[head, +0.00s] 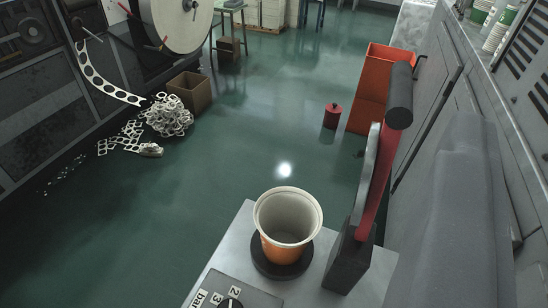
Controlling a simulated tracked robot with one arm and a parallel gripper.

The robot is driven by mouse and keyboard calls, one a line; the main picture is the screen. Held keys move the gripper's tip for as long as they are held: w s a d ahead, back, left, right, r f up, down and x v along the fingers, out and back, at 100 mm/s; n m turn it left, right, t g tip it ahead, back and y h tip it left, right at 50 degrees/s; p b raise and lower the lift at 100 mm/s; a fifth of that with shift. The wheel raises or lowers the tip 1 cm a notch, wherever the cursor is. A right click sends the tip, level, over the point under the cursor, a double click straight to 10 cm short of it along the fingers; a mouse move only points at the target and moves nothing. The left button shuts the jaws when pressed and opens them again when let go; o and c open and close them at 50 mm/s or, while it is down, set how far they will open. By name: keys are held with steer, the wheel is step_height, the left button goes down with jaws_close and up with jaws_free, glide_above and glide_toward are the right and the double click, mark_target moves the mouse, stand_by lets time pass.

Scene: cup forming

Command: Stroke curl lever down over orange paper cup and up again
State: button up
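The orange paper cup (286,217) stands upright on a dark round base on a grey bench (240,235). Its rim and inside are pale and its lower outside is orange. The cup is open at the top with nothing over it. The curl lever (378,180) is a red arm with a black cylindrical grip (399,92) at its top. It stands raised, to the right of the cup, on a dark block (345,262). My gripper is not in view, so its place and its hold cannot be seen.
A dial panel (232,292) marked "bar" lies at the bench front. An orange bin (370,100) and a red can (332,116) stand on the green floor behind. A large grey shape (465,215) fills the right side. Paper scrap (168,116) lies at the left.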

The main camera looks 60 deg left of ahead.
mark_target(402, 82)
steer(key=s+a+f+g+y, duration=0.1)
steer(key=s+a+f+y, duration=0.1)
steer(key=s+f+y, duration=0.15)
steer(key=shift+h, duration=0.45)
steer(key=x, duration=1.3)
steer(key=shift+w+f+p, duration=0.2)
steer(key=shift+w+p, duration=0.15)
steer(key=shift+w, duration=0.15)
jaws_close()
